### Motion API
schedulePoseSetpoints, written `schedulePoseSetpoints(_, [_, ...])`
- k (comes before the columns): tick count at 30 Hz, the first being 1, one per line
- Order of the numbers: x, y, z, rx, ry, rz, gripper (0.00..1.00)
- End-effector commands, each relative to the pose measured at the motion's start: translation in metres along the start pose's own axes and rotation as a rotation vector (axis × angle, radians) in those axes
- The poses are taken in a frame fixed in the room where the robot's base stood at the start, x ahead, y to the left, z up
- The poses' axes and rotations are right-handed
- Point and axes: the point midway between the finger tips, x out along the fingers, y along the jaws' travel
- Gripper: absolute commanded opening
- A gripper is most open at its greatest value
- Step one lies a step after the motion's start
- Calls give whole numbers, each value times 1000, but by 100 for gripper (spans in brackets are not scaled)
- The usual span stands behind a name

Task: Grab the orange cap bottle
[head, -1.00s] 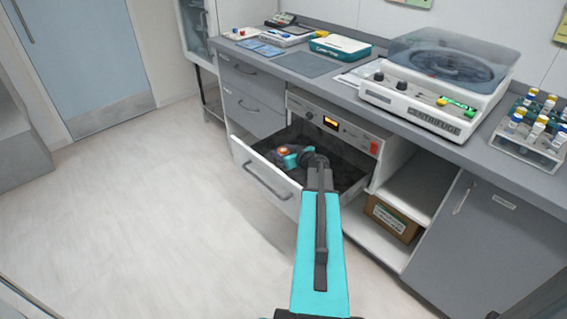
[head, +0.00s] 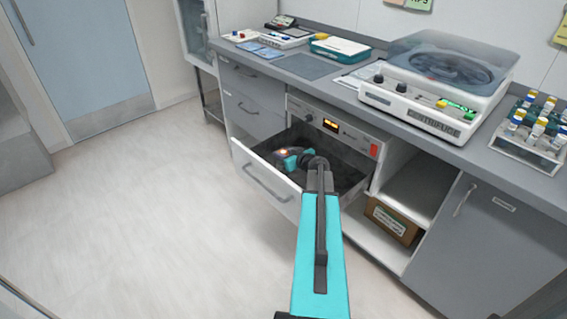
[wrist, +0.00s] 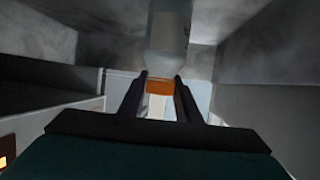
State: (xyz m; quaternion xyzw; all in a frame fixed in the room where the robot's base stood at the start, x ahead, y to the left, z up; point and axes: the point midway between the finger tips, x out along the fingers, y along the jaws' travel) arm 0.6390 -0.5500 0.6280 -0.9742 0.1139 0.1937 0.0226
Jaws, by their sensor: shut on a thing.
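The orange cap bottle is between the fingers of my gripper (wrist: 161,80) in the wrist view. Its orange cap (wrist: 160,87) sits between the fingertips, and its pale, translucent body (wrist: 168,35) reaches past them to the top edge of the picture. My gripper is shut on the bottle at the cap. In the head view my gripper (head: 290,158) is inside the open drawer (head: 262,182), with the orange cap (head: 283,152) showing as a small spot at its end. The bottle's body is mostly hidden there.
The drawer's front panel and walls surround my gripper. A control panel (head: 335,125) with a lit display is just above the drawer. A centrifuge (head: 415,112) and a tube rack (head: 525,150) stand on the counter. A cardboard box (head: 392,222) sits on the lower shelf. The floor at left is clear.

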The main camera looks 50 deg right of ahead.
Motion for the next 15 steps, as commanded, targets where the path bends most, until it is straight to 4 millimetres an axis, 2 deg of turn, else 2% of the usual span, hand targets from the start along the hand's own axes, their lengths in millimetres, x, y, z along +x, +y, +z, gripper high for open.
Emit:
schedulePoseSetpoints(8, [-2,-1,-6,-1,1,-1,0])
schedulePoseSetpoints(15, [-11,-1,-27,-2,2,0,0])
